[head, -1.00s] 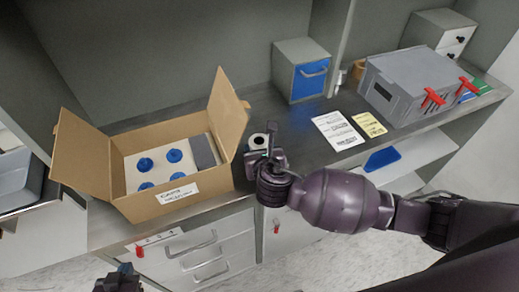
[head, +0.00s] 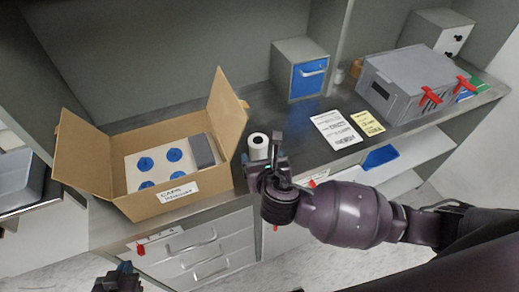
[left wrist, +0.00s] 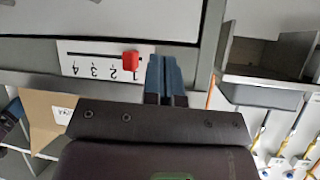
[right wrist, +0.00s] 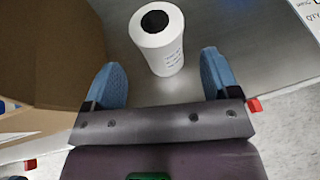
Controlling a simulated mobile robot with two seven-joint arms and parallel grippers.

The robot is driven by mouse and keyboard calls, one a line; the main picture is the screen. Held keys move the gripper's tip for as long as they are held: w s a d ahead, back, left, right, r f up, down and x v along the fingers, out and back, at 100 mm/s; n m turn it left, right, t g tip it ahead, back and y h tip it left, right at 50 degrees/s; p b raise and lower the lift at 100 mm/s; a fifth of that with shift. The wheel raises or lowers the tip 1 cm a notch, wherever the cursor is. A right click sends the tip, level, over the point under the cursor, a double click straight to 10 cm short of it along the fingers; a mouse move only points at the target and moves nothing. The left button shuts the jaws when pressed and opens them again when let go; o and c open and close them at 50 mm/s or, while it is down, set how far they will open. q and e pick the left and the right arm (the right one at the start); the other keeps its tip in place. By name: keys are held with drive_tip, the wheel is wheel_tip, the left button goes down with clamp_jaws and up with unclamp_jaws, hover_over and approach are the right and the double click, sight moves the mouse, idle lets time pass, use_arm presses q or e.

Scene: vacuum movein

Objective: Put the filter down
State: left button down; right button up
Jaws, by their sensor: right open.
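The filter (head: 258,146) is a white cylinder with a dark hole in its top. It stands upright on the grey counter, just right of the cardboard box. In the right wrist view the filter (right wrist: 158,38) stands beyond and between my spread blue fingertips, with clear space on both sides. My right gripper (head: 268,163) is open and empty, just in front of the filter; it also shows in the right wrist view (right wrist: 165,80). My left gripper (head: 122,272) is low at the front left, below the counter edge. Its blue fingers (left wrist: 165,78) look close together with nothing between them.
The open cardboard box (head: 157,200) holds a pale insert with blue round parts and a grey block. Two cards (head: 336,130) lie on the counter. A grey case (head: 412,85) with red latches and a blue-fronted cabinet (head: 301,72) stand behind. Drawers (head: 190,250) sit below the counter.

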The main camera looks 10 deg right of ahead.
drive_tip(key=v, duration=0.7)
drive_tip(key=s+d+f+m+g+y, duration=0.15)
drive_tip(key=f+m, duration=0.25)
drive_tip(key=m, duration=0.5)
drive_tip(key=d+f+m+g+y, duration=0.1)
drive_tip(key=d+f+m, duration=0.3)
drive_tip(key=m, duration=0.5)
drive_tip(key=s+d+f+m+h, duration=0.1)
drive_tip(key=s+d+f+m, duration=0.2)
drive_tip(key=d+m, duration=0.3)
drive_tip(key=s+d+f+m+h, duration=0.1)
drive_tip(key=s+d+f+m, duration=0.2)
drive_tip(key=m, duration=0.8)
drive_tip(key=s+d, duration=0.2)
drive_tip(key=d, duration=0.1)
drive_tip(key=shift+d+f+h+p, duration=0.2)
drive_tip(key=shift+f+h+p, duration=0.1)
drive_tip(key=shift+f+h, duration=0.1)
drive_tip(key=shift+s+t, duration=0.1)
drive_tip(key=shift+t, duration=0.15)
